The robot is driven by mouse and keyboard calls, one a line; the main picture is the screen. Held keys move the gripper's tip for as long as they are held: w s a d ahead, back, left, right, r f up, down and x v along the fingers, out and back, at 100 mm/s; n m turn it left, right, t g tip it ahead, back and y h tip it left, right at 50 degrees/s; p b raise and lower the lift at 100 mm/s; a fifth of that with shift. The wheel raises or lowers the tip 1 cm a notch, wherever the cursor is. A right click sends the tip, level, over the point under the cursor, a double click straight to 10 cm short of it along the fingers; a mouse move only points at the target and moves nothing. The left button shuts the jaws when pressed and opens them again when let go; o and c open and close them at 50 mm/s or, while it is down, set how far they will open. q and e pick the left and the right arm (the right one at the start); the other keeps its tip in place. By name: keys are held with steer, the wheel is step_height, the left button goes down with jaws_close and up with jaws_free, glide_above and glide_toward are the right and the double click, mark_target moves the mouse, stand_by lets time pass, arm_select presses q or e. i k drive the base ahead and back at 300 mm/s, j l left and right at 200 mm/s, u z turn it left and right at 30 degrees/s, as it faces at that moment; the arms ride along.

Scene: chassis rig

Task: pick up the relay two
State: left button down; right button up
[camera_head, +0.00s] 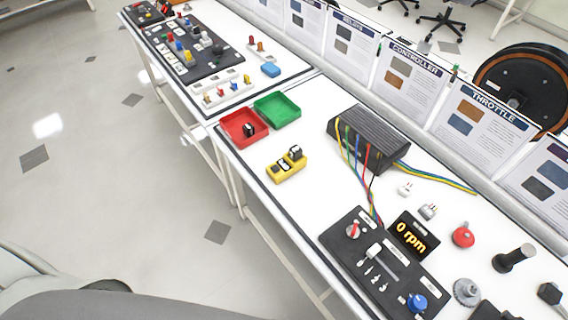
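A yellow relay holder (291,173) lies on the near table, left of the black controller. A small black relay with a light top (296,152) stands in its right end; the rest of the holder shows dark and pale slots. Another small black-and-white relay (249,130) is inside the red tray (232,121). I cannot read any label, so I cannot tell which one is relay two. Neither of my grippers is in view.
A green tray (291,101) adjoins the red tray. The black controller (375,131) trails coloured wires to a black control panel (345,240) beside a "0 rpm" display (409,238). Upright signs line the back edge. White tabletop is clear around the yellow holder.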

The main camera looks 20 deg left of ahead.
mark_target(296, 151)
steer(key=k+l+z, duration=0.15)
steer(key=k+l, duration=0.15)
steer(key=k+l+z, duration=0.2)
steer(key=l, duration=0.25)
steer(key=k+l+z, duration=0.15)
steer(key=k+l, duration=0.15)
steer(key=l, duration=0.1)
